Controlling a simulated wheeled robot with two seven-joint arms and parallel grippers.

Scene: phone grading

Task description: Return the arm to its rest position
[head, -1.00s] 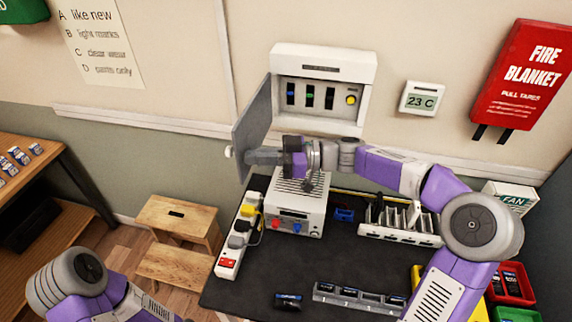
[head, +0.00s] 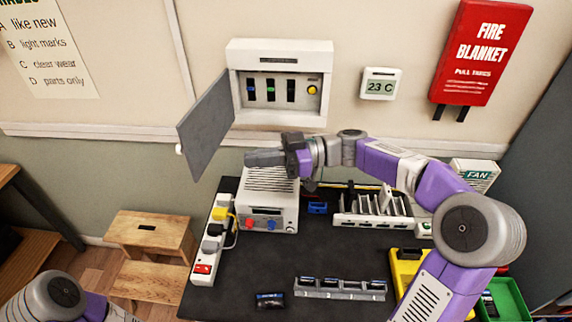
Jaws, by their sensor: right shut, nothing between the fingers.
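My right arm comes in from the right over the dark bench (head: 225,285). Its gripper (head: 250,158) points left, shut and empty, above the back of the white power supply box (head: 268,206) and below the wall switch box (head: 278,90). The switch box door (head: 207,122) hangs open to the left, apart from the gripper. Only a part of my left arm shows at the bottom left; the left gripper is out of view.
A power strip (head: 211,243) with plugs lies at the bench's left. A rack (head: 385,219) stands at the back, a numbered tray (head: 340,293) and a phone (head: 270,301) at the front. A yellow bin (head: 405,270) and green bin (head: 505,298) are right. A wooden step stool (head: 150,232) stands left.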

